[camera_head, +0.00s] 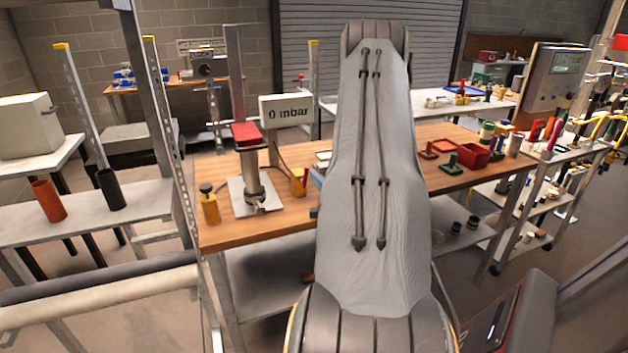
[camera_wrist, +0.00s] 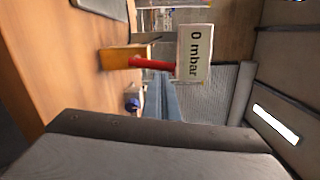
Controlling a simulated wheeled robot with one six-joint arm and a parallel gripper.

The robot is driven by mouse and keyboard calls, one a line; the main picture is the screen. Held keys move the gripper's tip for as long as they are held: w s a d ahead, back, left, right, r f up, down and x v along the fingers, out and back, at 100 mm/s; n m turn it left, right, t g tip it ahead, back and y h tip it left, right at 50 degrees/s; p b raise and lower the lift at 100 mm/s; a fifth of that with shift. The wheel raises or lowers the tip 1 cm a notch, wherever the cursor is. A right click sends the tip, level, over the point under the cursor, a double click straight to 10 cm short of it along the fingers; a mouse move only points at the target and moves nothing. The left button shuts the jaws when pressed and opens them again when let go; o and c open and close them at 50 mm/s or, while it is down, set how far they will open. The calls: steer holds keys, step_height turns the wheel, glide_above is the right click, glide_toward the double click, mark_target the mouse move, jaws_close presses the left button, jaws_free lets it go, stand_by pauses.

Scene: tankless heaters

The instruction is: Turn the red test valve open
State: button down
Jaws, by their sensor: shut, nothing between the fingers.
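The red test valve shows in the wrist view as a red lever (camera_wrist: 150,63) on a brass-coloured block (camera_wrist: 116,58). The picture is turned sideways; the lever stands up from the block, in front of the "0 mbar" display (camera_wrist: 195,53). In the head view the valve (camera_head: 299,184) is small on the wooden bench, right of a metal post stand. My gripper (camera_wrist: 165,140) shows as a dark grey mass across the lower wrist view, shut and empty, apart from the lever. In the head view my arm hides most of it.
The wooden bench (camera_head: 440,150) carries the display (camera_head: 287,112), a post stand with a red block (camera_head: 246,133) on top, and a brass fitting (camera_head: 209,206) at the left corner. A red bin (camera_head: 474,157) sits at the right.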

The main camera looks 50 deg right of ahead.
steer(key=shift+w+a+r, duration=0.1)
steer(key=shift+a, duration=0.05)
stand_by(0.5)
steer(key=s+a+b, duration=0.1)
steer(key=s+b, duration=0.1)
steer(key=s, duration=0.9)
steer(key=shift+s+f+b, duration=0.2)
steer(key=shift+s+b, duration=0.1)
steer(key=shift+b, duration=0.1)
